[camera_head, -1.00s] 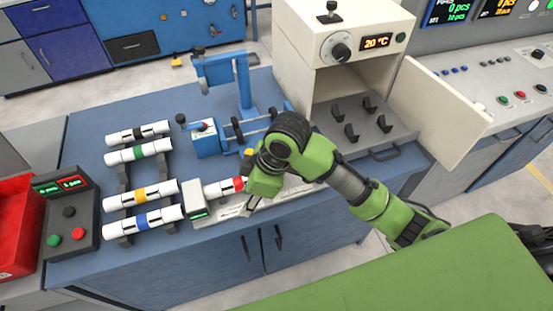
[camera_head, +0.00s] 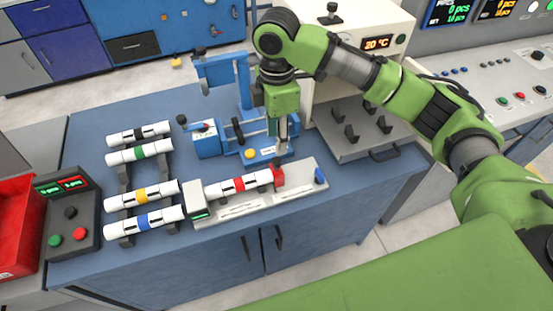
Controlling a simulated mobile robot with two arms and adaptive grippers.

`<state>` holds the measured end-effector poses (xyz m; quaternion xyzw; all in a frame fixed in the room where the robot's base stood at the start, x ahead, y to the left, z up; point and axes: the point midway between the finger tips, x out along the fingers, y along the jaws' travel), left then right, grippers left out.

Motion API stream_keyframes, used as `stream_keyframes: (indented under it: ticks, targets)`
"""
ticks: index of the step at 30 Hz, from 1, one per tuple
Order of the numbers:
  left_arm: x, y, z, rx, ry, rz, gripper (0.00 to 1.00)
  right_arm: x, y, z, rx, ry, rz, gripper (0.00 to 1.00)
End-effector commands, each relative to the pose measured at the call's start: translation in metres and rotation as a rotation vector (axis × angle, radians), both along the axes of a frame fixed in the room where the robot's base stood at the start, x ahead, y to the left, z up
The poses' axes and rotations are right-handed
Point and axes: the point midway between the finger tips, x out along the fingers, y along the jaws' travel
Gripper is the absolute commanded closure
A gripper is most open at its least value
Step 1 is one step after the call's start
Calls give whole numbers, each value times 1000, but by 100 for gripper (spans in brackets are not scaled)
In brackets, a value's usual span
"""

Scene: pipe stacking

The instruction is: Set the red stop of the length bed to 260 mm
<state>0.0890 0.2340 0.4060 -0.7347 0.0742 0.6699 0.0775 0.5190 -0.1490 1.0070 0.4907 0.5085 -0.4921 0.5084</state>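The length bed (camera_head: 262,205) is a long pale block near the front edge of the blue bench, with a display box (camera_head: 198,210) at its left end. Its red stop (camera_head: 278,176) stands right of the middle. A white pipe with a red band (camera_head: 240,184) lies on the bed, its right end close to or touching the stop. A blue knob (camera_head: 319,176) sits at the bed's right end. My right gripper (camera_head: 281,150) points down just above and behind the red stop; its finger gap is too small to judge. My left gripper is not in view.
Several banded pipes (camera_head: 145,218) lie on a rack to the left. A blue clamp-like device (camera_head: 207,139) stands behind the bed. An open cream oven (camera_head: 345,90) with black holders is at the back right. A button box (camera_head: 70,220) is at far left.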

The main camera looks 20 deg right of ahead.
Motion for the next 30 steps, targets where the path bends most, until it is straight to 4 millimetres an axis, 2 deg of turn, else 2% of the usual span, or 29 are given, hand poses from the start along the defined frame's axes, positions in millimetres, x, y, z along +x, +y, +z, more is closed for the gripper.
stream_keyframes:
  ticks: [6,12,18,27,29,30]
  targets:
    - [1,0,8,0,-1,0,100,-1,-1,-48,-2,4,0,65]
    - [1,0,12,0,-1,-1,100,-1,0,-82,1,2,0,65]
    - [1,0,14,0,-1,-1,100,0,0,-98,0,0,0,65]
    - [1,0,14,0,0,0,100,0,0,-101,1,-2,1,65]
    - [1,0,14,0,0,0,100,0,0,-101,1,-1,1,78]
    - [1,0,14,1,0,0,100,0,0,-101,1,-2,1,88]
